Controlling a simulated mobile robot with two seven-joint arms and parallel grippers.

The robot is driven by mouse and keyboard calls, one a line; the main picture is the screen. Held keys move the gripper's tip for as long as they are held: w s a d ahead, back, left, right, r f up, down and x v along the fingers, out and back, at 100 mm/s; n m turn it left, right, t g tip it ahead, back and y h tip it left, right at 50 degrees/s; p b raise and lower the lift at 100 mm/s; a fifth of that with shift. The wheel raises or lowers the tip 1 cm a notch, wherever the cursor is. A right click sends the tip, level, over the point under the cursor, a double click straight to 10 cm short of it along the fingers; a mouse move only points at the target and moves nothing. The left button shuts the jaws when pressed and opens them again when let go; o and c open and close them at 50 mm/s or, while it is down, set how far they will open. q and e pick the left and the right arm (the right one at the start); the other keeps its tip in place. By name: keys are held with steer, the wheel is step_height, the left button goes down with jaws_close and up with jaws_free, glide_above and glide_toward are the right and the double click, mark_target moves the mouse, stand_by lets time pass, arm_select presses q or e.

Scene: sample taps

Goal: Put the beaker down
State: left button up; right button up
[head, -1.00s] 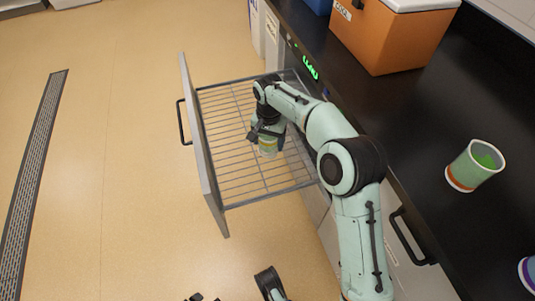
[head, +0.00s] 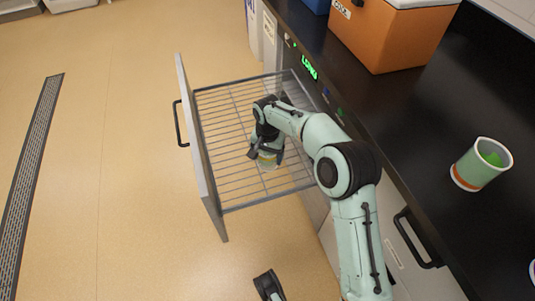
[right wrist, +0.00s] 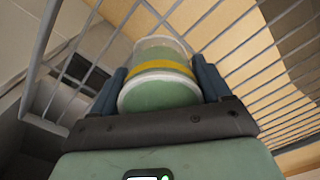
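The beaker (right wrist: 160,72) is pale green and see-through with a yellow band. In the right wrist view it sits between the two dark fingers of my right gripper (right wrist: 160,86), which is shut on it. In the head view my right gripper (head: 264,150) holds the beaker (head: 267,162) over the wire rack of the open drawer (head: 235,203), and the gripper partly covers it. The beaker looks about upright. I cannot tell whether its base touches the wires.
The drawer's front panel (head: 196,150) stands to the left of the gripper. The rack around the beaker is empty.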

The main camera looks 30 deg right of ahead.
steer(key=shift+o, duration=1.1)
steer(key=shift+r, duration=0.25)
step_height(320, 180, up, 5)
steer(key=shift+f+p, duration=0.2)
steer(key=shift+p, duration=0.5)
step_height(320, 180, up, 6)
steer(key=shift+r+p, duration=0.15)
steer(key=shift+p, duration=0.65)
arm_select(q)
steer(key=shift+g+h, duration=0.3)
steer(key=shift+s+d+r, duration=0.3)
steer(key=shift+d+r, duration=0.05)
steer(key=shift+r, duration=0.35)
steer(key=shift+s+d+r, duration=0.35)
steer(key=shift+d+r, duration=0.05)
steer(key=shift+r, duration=0.3)
steer(key=shift+s+d+r, duration=0.3)
steer(key=shift+d+r, duration=0.05)
steer(key=shift+r, duration=0.35)
arm_select(e)
steer(key=shift+r, duration=0.5)
